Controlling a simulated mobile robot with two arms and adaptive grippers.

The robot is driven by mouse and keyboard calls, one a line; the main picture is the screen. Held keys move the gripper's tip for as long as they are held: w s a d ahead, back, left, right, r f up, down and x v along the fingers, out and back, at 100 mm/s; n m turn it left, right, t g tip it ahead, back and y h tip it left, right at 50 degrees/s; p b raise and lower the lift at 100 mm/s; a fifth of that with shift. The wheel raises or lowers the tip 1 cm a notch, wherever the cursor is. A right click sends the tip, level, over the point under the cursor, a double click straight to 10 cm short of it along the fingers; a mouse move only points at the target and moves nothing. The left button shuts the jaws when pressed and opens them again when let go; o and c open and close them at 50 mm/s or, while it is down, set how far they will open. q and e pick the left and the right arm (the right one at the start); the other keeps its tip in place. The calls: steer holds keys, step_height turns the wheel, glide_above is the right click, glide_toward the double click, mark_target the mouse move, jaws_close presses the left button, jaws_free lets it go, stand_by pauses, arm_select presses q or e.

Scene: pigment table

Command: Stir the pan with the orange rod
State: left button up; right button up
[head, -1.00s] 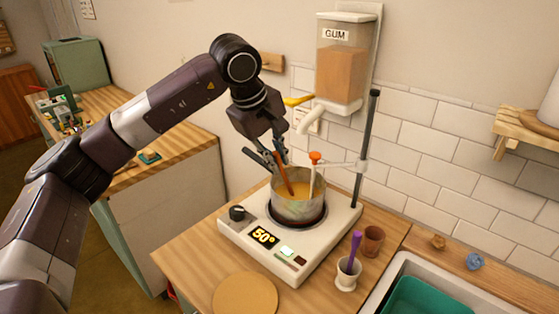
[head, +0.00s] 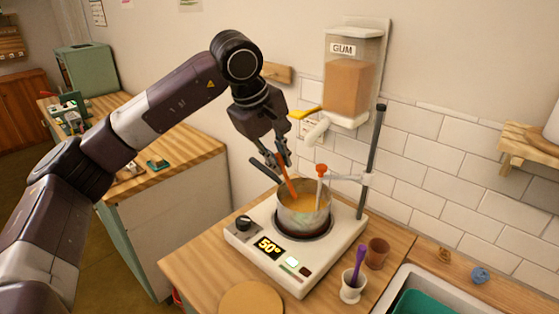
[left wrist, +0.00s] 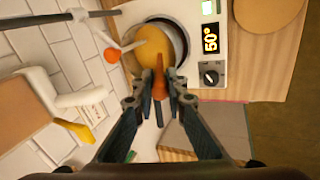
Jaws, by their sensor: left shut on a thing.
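My left gripper (head: 283,156) is shut on the orange rod (head: 289,180), above the pan's back-left rim. The rod slants down, its lower end inside the metal pan (head: 304,217), among yellow-orange contents. The pan sits on a white hot plate (head: 254,263) whose display reads 50°. In the left wrist view, the rod (left wrist: 159,76) stands between the fingertips (left wrist: 159,98) and reaches over the yellow contents (left wrist: 153,48). My right gripper is not in view.
A probe with an orange-red top (head: 321,170) stands in the pan, held by a clamp on a dark post (head: 371,160). A gum dispenser (head: 350,85) hangs behind. A white cup (head: 352,285) with a purple tool and a brown cup (head: 377,252) stand at right.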

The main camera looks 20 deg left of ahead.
mark_target(280, 154)
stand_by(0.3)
arm_select(q)
steer(key=shift+r+p, duration=1.2)
steer(key=shift+r, duration=0.4)
steer(key=shift+f, duration=0.2)
